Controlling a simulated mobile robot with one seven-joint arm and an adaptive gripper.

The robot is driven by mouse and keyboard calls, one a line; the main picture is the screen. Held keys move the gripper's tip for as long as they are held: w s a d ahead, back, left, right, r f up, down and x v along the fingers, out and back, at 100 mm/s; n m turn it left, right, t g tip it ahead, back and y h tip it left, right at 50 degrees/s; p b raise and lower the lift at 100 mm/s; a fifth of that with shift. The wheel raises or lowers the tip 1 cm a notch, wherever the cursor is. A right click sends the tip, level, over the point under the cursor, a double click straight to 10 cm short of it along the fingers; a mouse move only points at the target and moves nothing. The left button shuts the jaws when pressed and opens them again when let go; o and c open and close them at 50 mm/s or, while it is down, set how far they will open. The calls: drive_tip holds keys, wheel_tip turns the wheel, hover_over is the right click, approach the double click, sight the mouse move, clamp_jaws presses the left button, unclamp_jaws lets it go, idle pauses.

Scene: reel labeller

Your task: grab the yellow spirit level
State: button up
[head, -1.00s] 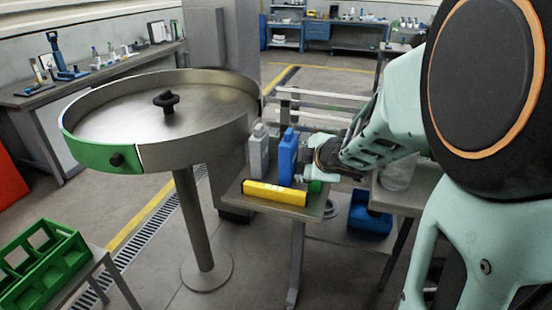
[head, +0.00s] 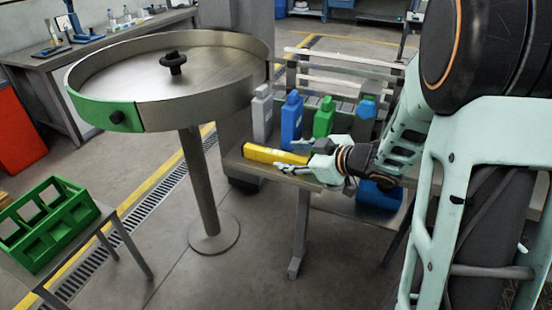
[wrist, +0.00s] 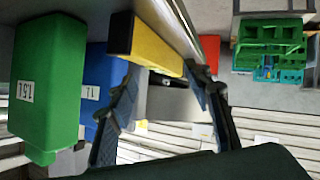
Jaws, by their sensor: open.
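The yellow spirit level (head: 268,154) lies flat along the front edge of a small table, before the bottles. My gripper (head: 297,159) is open at the right end of the level, low over the table edge. In the wrist view the level (wrist: 157,44) runs just ahead of my gripper (wrist: 160,78), with the two fingertips spread near its lower side. I cannot tell whether the fingers reach around it or touch it. The level's right end is partly hidden by my gripper in the head view.
A grey bottle (head: 262,116), a blue bottle (head: 291,122) and a green bottle (head: 324,117) stand close behind the level. A round metal turntable (head: 185,112) with a raised rim stands at the left. A green crate (head: 48,222) sits lower left.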

sight(278, 155)
drive_tip(key=shift+x, duration=2.8)
drive_tip(key=shift+a+r, duration=0.1)
drive_tip(key=shift+r, duration=0.05)
drive_tip(key=shift+s, duration=0.1)
clamp_jaws()
